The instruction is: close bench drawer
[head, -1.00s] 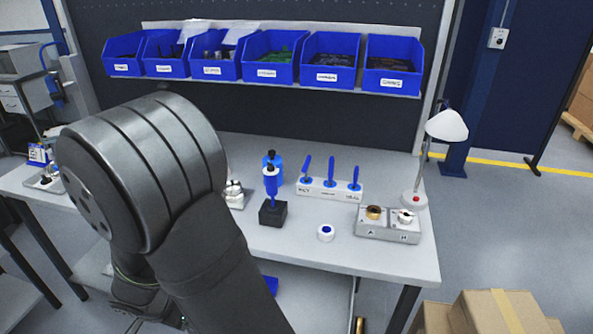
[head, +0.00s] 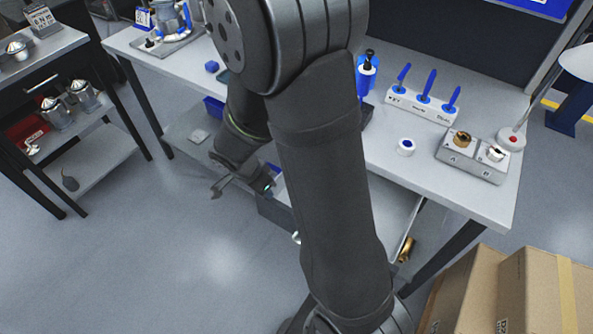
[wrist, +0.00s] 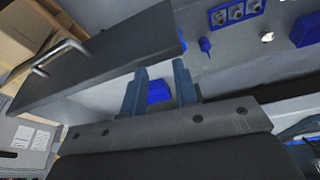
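The bench drawer shows in the wrist view as a dark front panel (wrist: 105,62) with a metal bar handle (wrist: 62,55) at upper left. It stands out from the bench, so the drawer is open. In the head view, a dark panel (head: 275,211) below the bench top looks like its front, partly hidden by my arm. Contact cannot be told.
Cardboard boxes (head: 520,300) stand at lower right. A dark-legged side table (head: 90,130) is at left. Open floor lies in front.

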